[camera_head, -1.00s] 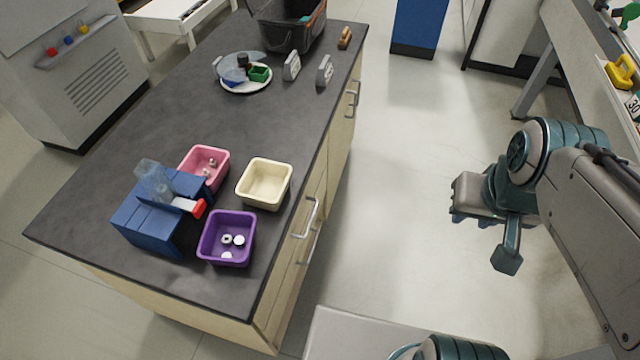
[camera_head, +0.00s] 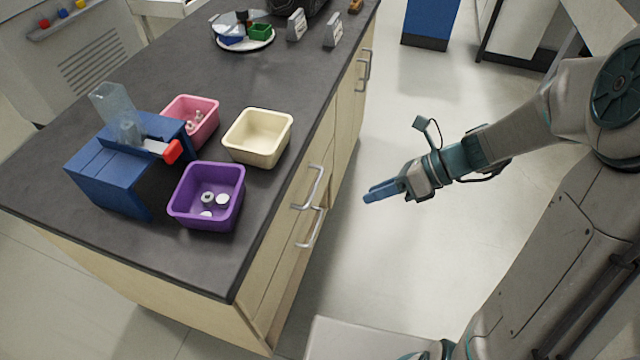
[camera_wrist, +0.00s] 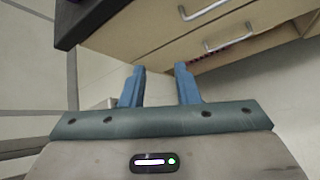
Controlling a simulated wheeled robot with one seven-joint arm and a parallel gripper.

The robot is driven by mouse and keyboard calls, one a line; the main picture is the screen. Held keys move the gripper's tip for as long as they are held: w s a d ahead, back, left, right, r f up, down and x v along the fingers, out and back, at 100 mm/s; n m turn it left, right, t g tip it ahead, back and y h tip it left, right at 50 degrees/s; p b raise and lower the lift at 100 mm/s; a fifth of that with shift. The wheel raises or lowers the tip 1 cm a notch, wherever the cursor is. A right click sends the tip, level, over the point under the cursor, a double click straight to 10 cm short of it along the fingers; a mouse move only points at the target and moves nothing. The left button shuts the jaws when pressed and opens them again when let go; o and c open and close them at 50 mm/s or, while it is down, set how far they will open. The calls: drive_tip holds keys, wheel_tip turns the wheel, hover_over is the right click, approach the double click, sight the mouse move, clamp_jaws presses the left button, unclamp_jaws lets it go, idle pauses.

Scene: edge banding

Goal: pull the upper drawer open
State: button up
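The upper drawer's silver handle (camera_head: 310,188) is on the right side of the wooden cabinet, just under the dark countertop. A lower handle (camera_head: 312,229) sits beneath it. In the wrist view the upper handle (camera_wrist: 205,10) is at the top edge and the lower handle (camera_wrist: 230,42) is below it. A narrow dark gap with reddish bits shows near the lower handle; I cannot tell which drawer it belongs to. My gripper (camera_head: 368,197) is to the right of the handles, apart from them, its fingers pointing toward the cabinet. In the wrist view its blue fingers (camera_wrist: 160,75) are spread and empty.
On the countertop (camera_head: 65,160) stand a purple bin (camera_head: 178,208), a cream bin (camera_head: 257,158), a pink bin (camera_head: 205,128) and a blue dispenser (camera_head: 105,190).

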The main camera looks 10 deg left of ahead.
sight(315, 185)
drive_tip(key=w+a+f+m+t+y+b, duration=0.3)
drive_tip(key=w+f+m+y+b, duration=0.35)
drive_tip(key=f+m, duration=0.7)
drive_tip(key=shift+h, duration=0.55)
drive_tip(key=b+x, duration=0.1)
drive_tip(key=x, duration=0.3)
drive_tip(key=w+b+x, duration=0.1)
drive_tip(key=b+x, duration=0.1)
drive_tip(key=x, duration=0.2)
drive_tip(key=w+r+b+x, duration=0.1)
drive_tip(key=x, duration=0.4)
drive_tip(key=shift+w, duration=0.15)
clamp_jaws()
